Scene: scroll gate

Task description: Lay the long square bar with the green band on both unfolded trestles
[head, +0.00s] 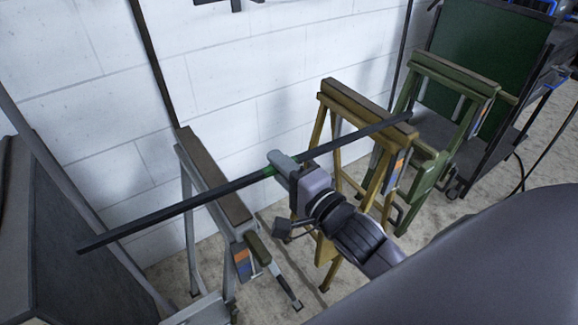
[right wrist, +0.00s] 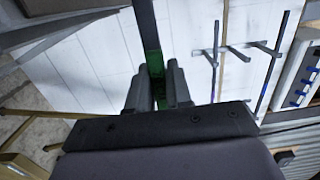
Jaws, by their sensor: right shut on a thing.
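The long dark square bar (head: 160,214) runs from lower left to upper right in the head view. Its green band (head: 267,171) is beside my right gripper (head: 281,164), which is shut on the bar. The right wrist view shows the bar (right wrist: 146,28) and green band (right wrist: 153,60) between the fingers (right wrist: 158,92). The bar crosses over the grey trestle (head: 213,172) and the yellow trestle (head: 352,101), both standing with legs spread. I cannot tell whether it touches their tops. My left gripper is not in view.
A green trestle (head: 455,75) stands right of the yellow one, close to the bar's far end. A dark cart with a green panel (head: 490,45) is behind it. A white block wall (head: 255,75) runs behind the trestles. A dark panel (head: 75,225) stands at the left.

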